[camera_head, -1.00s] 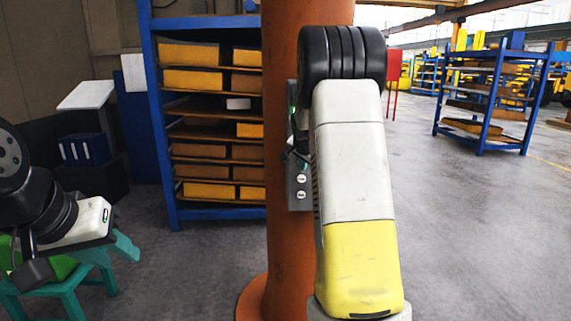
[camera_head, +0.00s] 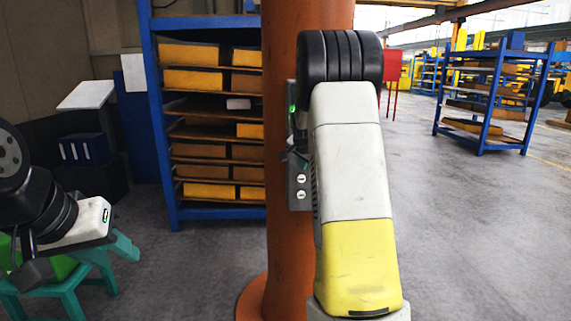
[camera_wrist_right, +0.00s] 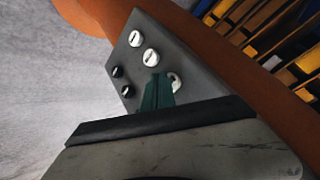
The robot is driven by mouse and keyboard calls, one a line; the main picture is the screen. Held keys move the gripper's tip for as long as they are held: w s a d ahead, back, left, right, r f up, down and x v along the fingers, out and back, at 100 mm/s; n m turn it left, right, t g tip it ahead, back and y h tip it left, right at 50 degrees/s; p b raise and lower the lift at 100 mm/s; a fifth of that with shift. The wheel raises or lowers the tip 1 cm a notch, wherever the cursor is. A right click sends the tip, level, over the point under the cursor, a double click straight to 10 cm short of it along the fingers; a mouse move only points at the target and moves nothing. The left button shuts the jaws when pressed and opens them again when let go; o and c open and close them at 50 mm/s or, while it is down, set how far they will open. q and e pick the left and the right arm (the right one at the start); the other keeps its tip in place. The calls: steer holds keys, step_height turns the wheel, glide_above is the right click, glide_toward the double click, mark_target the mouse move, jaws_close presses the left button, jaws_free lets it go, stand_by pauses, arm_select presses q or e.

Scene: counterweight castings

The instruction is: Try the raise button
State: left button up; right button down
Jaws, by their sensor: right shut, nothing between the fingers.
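A grey control panel (camera_head: 298,192) is mounted on the orange column (camera_head: 310,25). It carries round white and small black buttons, clear in the right wrist view (camera_wrist_right: 110,55). Two white buttons (camera_wrist_right: 135,39) (camera_wrist_right: 151,57) are uncovered there; a third white button (camera_wrist_right: 176,82) is partly hidden behind my right gripper (camera_wrist_right: 158,80). The gripper's teal fingers are together and empty, with tips at or very near the panel; I cannot tell whether they touch. A green light (camera_head: 292,108) shows high on the panel. My left gripper (camera_head: 30,270) is low at the left; its jaws are unclear.
A blue shelf rack (camera_head: 160,120) with yellow and brown bins stands behind the column. A green stool (camera_head: 100,262) is at the left beneath my left arm. Another blue rack (camera_head: 490,100) stands further back at the right. The floor (camera_head: 470,230) at right is clear.

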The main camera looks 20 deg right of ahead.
steer(key=shift+w+d, duration=0.1)
steer(key=shift+w, duration=0.3)
stand_by(1.7)
steer(key=shift+s, duration=0.15)
stand_by(2.0)
steer(key=shift+s+a, duration=0.2)
steer(key=shift+s, duration=0.5)
steer(key=shift+s, duration=0.1)
steer(key=shift+s+a, duration=0.2)
steer(key=shift+s, duration=0.6)
steer(key=shift+s+a, duration=0.2)
steer(key=shift+s, duration=0.55)
steer(key=shift+s+a, duration=0.2)
steer(key=shift+s, duration=0.6)
